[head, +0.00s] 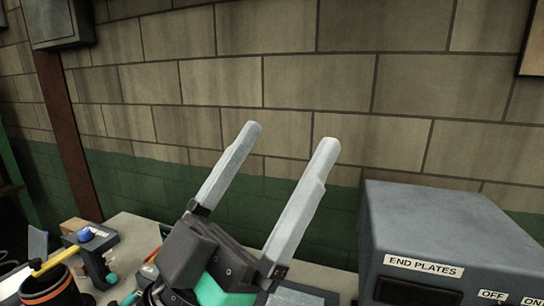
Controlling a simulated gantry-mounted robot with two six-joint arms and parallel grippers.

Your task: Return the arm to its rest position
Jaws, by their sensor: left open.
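My left gripper (285,142) is in the middle of the head view, raised in front of the block wall. Its two long pale fingers point up and to the right. They are well apart, with nothing between them. The rest of my left arm is mostly below the frame. My right gripper is not in this view. No rubber sleeve can be clearly made out.
A grey box labelled END PLATES (428,225) stands at the right, close to my gripper. A black cup with an orange band (50,290) and a small blue-knobbed clamp-like device (92,245) are at lower left. The wall (200,80) is behind.

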